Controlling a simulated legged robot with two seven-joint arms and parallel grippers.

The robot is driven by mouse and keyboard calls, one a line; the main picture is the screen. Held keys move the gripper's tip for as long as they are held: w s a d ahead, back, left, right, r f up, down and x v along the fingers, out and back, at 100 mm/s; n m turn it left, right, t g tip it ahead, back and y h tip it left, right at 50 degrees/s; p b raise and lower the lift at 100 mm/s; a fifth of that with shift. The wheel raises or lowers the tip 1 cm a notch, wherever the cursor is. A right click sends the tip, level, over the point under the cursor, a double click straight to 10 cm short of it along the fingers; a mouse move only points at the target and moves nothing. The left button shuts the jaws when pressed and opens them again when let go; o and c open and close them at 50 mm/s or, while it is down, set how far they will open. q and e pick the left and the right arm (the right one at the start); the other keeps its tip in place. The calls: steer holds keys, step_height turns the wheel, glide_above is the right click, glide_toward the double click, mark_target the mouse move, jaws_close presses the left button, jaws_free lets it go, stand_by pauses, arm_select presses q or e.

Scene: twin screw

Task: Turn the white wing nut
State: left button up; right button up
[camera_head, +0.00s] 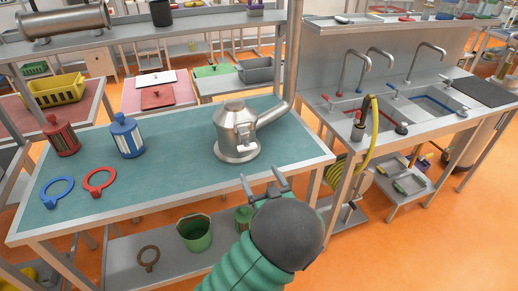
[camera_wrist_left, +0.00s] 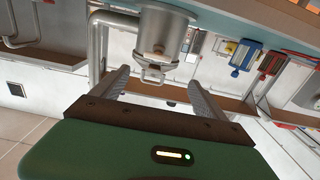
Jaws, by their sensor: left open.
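A steel vessel (camera_head: 237,130) with a domed lid stands on the green-topped table, joined to a pipe at its right. A small pale wing-shaped fitting on its front, which looks like the white wing nut (camera_head: 246,137), also shows in the left wrist view (camera_wrist_left: 153,76). My left gripper (camera_head: 264,184) is open and empty, in front of the vessel near the table's front edge. In the left wrist view the gripper (camera_wrist_left: 158,80) has the fitting between its fingers in the picture, with a gap ahead of it. I see no contact. My right gripper is not in view.
A red canister (camera_head: 61,137) and a blue canister (camera_head: 127,136) stand on the table's left, with blue (camera_head: 44,191) and red (camera_head: 112,182) rings before them. A lower shelf holds a green bucket (camera_head: 195,233). A sink bench (camera_head: 340,95) is at right.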

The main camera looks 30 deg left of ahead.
arm_select(q)
glide_toward(249, 149)
steer(key=a, duration=0.2)
steer(key=x, duration=0.5)
steer(key=w+p+x, duration=0.1)
steer(key=x, duration=0.1)
steer(key=shift+w+d, duration=0.1)
steer(key=shift+w, duration=0.1)
steer(key=shift+w+a+f, duration=0.1)
steer(key=shift+a+f, duration=0.05)
steer(key=shift+a, duration=0.4)
steer(key=shift+c, duration=0.2)
steer(key=shift+d, duration=0.45)
steer(key=c, duration=0.7)
steer(key=shift+c, duration=1.3)
steer(key=c, duration=0.4)
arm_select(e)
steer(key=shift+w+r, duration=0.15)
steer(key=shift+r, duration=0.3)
